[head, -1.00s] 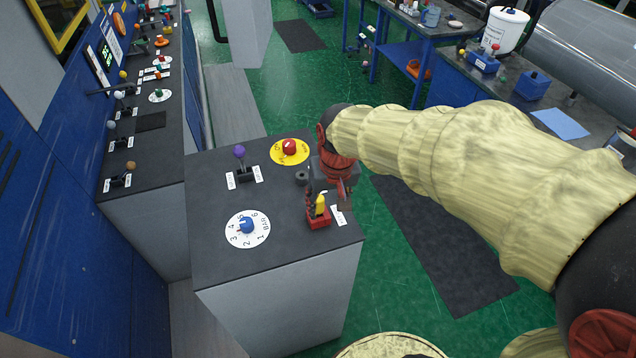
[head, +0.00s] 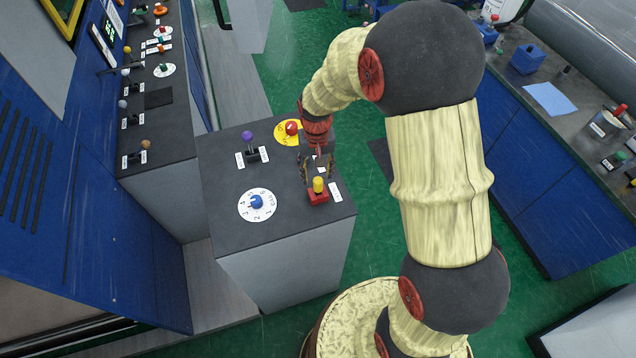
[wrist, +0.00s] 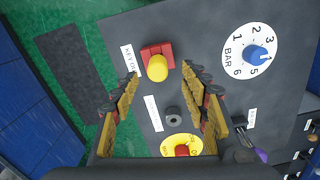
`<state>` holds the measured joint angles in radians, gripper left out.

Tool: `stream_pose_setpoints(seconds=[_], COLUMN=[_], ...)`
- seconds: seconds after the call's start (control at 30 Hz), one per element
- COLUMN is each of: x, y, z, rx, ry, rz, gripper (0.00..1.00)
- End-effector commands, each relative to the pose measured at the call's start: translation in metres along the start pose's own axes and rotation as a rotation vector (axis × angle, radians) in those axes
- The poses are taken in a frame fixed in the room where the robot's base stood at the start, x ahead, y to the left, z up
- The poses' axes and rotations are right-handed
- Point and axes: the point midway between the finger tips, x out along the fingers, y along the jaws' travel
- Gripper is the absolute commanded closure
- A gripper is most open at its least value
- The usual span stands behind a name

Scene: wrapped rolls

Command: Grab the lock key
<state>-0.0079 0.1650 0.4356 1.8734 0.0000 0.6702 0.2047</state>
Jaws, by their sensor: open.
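The lock key has a yellow round head (head: 318,184) and stands in a red square base (head: 318,197) at the right edge of the dark-topped console. In the wrist view the yellow head (wrist: 157,68) shows just beyond and between my fingertips, beside a label reading "KEY" with the rest unclear. My gripper (head: 316,168) is open and empty, pointing down behind the key in the head view. In the wrist view its two fingers (wrist: 162,78) are spread wide on either side. I see no contact with the key.
The console (head: 225,205) also carries a blue numbered dial (head: 256,202), a purple-topped lever (head: 248,137) and a red button on a yellow disc (head: 292,128). A small dark cylinder (wrist: 173,110) stands between my fingers in the wrist view. Green floor lies right of the console.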

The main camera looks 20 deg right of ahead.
Motion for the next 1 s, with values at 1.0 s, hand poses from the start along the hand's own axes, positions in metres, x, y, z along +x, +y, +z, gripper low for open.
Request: stream_pose_setpoints(seconds=[1.0], x=[0.052], y=[0.004], z=[-0.001], rx=[0.000], ry=[0.003], rz=[-0.001], gripper=[0.73])
